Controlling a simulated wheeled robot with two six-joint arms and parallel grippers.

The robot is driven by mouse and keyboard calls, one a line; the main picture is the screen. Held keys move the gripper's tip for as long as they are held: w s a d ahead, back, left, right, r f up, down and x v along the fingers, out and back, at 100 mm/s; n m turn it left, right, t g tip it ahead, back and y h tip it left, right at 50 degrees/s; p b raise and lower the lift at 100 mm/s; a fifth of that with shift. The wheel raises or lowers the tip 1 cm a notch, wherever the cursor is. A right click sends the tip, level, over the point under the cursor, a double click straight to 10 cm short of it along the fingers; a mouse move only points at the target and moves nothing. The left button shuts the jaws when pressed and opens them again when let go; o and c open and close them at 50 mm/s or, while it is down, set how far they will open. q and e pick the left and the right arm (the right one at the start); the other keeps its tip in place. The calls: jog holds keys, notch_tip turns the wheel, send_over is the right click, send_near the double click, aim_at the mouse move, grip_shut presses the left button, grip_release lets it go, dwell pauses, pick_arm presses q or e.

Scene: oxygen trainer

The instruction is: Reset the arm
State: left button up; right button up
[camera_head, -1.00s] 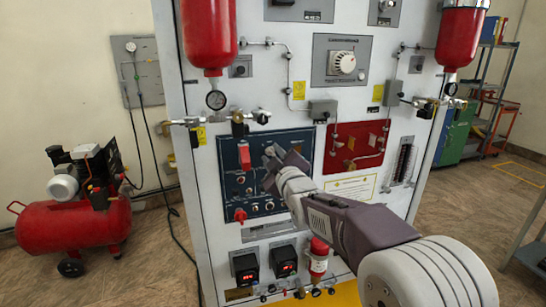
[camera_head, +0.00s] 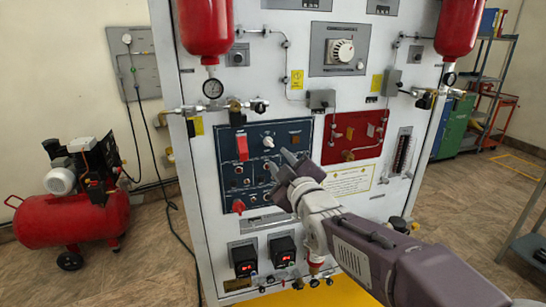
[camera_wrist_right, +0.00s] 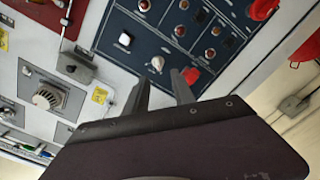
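My right gripper (camera_head: 280,160) is in front of the blue control panel (camera_head: 290,131), a little below and to the right of a white knob (camera_head: 268,142). In the right wrist view its two fingers (camera_wrist_right: 162,88) stand apart with nothing between them. The white knob (camera_wrist_right: 157,63) shows just beyond the fingertips, apart from them. A red switch cover (camera_head: 242,147) is left of the knob; it is partly hidden behind a finger in the wrist view (camera_wrist_right: 191,75). My left gripper is not in view.
A red panel (camera_head: 340,128) is right of the blue one. Gauges, pipes and red cylinders (camera_head: 206,30) stick out above. Two black displays (camera_head: 283,250) sit below. A red compressor (camera_head: 75,228) stands on the floor at left; shelves (camera_head: 488,75) stand at right.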

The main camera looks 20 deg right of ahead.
jog(key=s+f+m+g, duration=0.2)
jog(key=s+f+g, duration=0.15)
jog(key=f, duration=0.85)
jog(key=s+f+m+g, duration=0.15)
jog(key=f+g, duration=0.35)
jog(key=f, duration=0.7)
jog(key=s+f+m+g, duration=0.2)
jog(key=s+f+g, duration=0.2)
jog(key=s+f, duration=0.3)
jog(key=s+f+m+g, duration=0.3)
jog(key=s+f+g, duration=0.15)
jog(key=s, duration=0.45)
notch_tip(320, 180, up, 15)
jog(key=s+m+p, duration=0.1)
jog(key=s+p, duration=0.1)
jog(key=p, duration=1.3)
jog(key=shift+s+d, duration=0.1)
jog(key=shift+c, duration=0.3)
